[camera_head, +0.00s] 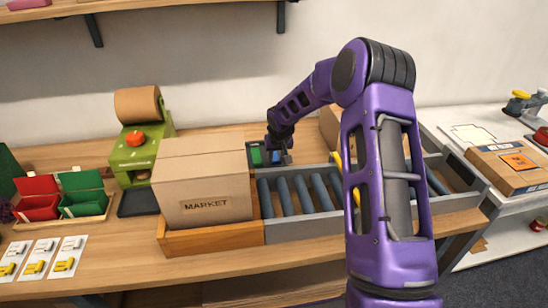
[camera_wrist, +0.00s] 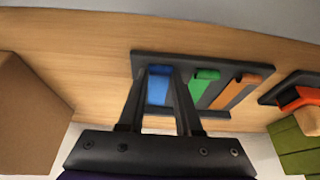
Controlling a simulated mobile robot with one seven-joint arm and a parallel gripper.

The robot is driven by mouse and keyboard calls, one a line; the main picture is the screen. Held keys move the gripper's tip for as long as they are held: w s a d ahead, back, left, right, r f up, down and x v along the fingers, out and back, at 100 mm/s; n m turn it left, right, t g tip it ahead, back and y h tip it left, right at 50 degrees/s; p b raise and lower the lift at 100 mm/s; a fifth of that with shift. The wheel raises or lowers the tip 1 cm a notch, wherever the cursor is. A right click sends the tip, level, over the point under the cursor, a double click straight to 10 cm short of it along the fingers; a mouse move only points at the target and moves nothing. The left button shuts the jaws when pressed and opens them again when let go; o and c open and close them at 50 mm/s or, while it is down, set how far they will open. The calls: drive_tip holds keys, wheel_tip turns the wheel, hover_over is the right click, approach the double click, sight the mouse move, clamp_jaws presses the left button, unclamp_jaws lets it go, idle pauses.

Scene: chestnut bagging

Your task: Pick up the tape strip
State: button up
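A dark tray (camera_wrist: 136,58) in the wrist view holds three tape strips side by side: blue (camera_wrist: 160,86), green (camera_wrist: 203,90) and orange (camera_wrist: 238,88). My gripper (camera_wrist: 161,72) is open, with its two dark fingers on either side of the blue strip. I cannot tell whether the fingers touch it. In the head view my gripper (camera_head: 276,157) is at the tray behind the market box. The green strip (camera_head: 256,157) shows left of it there; the orange strip is hidden by the box.
A closed cardboard box (camera_head: 205,185) marked MARKET stands on a wooden platform in front of the tray. A grey roller conveyor (camera_head: 305,200) runs to its right. A green machine (camera_head: 135,152) with a brown roll stands left. Red and green bins (camera_head: 38,200) are farther left.

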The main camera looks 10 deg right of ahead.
clamp_jaws()
drive_tip(key=shift+r, duration=0.1)
